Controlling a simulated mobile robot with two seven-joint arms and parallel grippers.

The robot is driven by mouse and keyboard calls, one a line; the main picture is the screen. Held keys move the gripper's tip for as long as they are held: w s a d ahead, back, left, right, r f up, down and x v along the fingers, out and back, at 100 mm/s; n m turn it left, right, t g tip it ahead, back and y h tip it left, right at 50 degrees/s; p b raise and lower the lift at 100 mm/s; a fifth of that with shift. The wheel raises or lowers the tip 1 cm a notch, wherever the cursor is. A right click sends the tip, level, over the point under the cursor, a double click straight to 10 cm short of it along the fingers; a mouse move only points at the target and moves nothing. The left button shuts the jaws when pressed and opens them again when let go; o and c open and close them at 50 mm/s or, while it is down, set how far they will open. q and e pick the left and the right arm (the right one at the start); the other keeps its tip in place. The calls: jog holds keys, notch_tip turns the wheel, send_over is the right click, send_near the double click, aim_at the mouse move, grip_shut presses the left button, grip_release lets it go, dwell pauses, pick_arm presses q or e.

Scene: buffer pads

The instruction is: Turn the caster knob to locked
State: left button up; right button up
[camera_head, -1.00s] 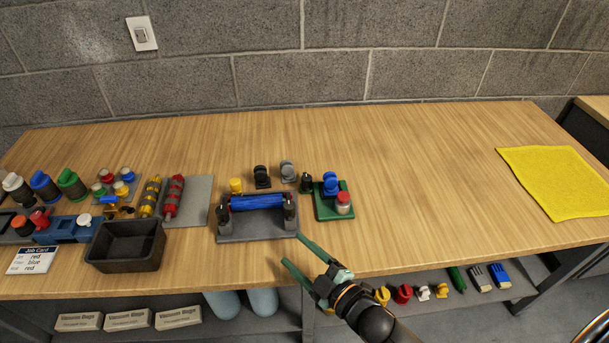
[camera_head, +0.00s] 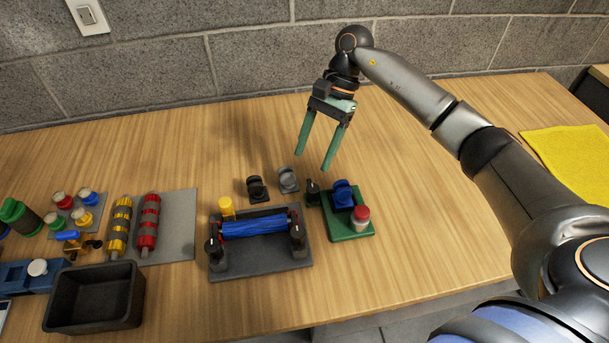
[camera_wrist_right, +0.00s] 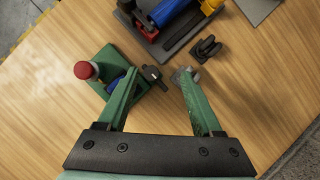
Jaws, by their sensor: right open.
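A green plate (camera_head: 352,228) carries a blue caster (camera_head: 343,195) and a red-topped jar-like piece (camera_head: 361,215). A small black knob (camera_head: 313,191) stands at the plate's left edge; I cannot read any lock marking on it. My right gripper (camera_head: 314,168) is open and empty, pointing down above and behind the knob. In the right wrist view, the black knob (camera_wrist_right: 152,75) appears between the green fingertips, apart from both. The left finger partly hides the blue caster (camera_wrist_right: 115,82). My left gripper is not in view.
A grey caster (camera_head: 288,179) and a black caster (camera_head: 257,188) stand close to the left. A dark stand with a blue roller (camera_head: 254,227) lies in front of them. A black bin (camera_head: 95,298) is at the front left. The table's right side is clear up to a yellow cloth (camera_head: 572,158).

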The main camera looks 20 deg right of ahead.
aim_at(313, 187)
jog(key=shift+h, duration=0.7)
jog(key=x, duration=0.3)
jog(key=d+p+x, duration=0.1)
jog(key=x, duration=0.2)
jog(key=d+f+x, duration=0.1)
jog(key=x, duration=0.3)
jog(key=shift+w+d, duration=0.1)
jog(key=shift+w, duration=0.05)
jog(key=shift+c, duration=0.3)
grip_shut()
